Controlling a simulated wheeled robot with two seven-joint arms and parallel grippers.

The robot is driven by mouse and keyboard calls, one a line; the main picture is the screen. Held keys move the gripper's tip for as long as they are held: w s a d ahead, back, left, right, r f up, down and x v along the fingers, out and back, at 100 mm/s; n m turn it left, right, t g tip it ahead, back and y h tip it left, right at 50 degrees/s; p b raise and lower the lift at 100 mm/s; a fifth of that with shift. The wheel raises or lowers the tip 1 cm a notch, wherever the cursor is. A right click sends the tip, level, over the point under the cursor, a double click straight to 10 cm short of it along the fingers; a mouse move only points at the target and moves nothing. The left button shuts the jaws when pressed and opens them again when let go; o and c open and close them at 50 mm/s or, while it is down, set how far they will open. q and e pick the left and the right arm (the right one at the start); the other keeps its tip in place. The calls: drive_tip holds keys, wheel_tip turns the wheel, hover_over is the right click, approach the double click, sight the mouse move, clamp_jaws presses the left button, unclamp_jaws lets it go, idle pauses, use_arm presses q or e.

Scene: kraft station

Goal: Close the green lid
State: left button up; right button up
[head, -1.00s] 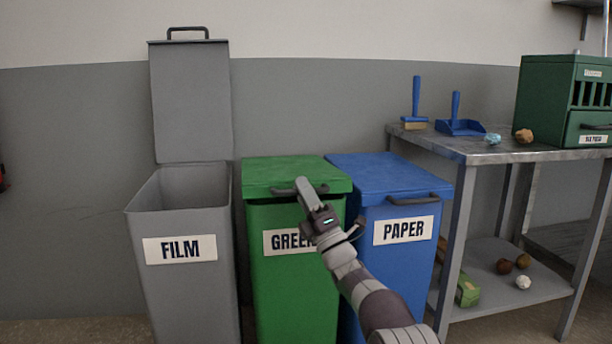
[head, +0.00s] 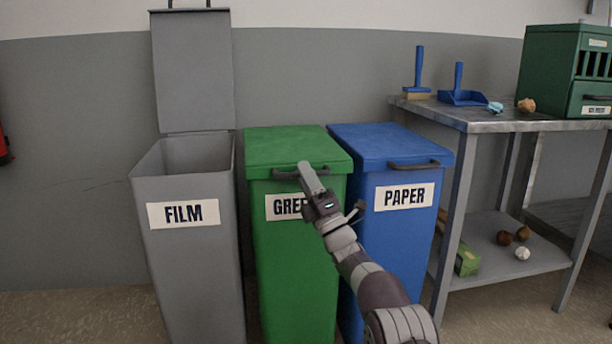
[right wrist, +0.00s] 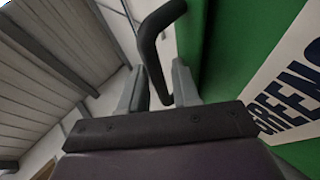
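The green lid (head: 290,149) lies flat on top of the green bin (head: 298,270) in the head view, level with the blue lid beside it. Its dark handle (head: 284,174) is on the front edge and also shows in the right wrist view (right wrist: 152,62). My right gripper (head: 305,168) is at the right part of this handle, in front of the lid. In the right wrist view the handle bar runs between the two fingers (right wrist: 160,88), which stand apart with a small gap beside it. My left gripper is not in view.
A grey FILM bin (head: 190,265) with its lid (head: 193,75) standing upright is at the left. A blue PAPER bin (head: 390,160) stands close on the right. Further right is a metal table (head: 470,117) with a brush, dustpan and green cabinet (head: 550,70).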

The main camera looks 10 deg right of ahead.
drive_tip(key=shift+w+f, duration=0.1)
drive_tip(key=shift+f, duration=0.15)
drive_tip(key=shift+d+f, duration=0.1)
drive_tip(key=p+v, duration=0.5)
drive_tip(key=v, duration=0.7)
drive_tip(key=shift+s+p, duration=0.25)
drive_tip(key=shift+p, duration=0.15)
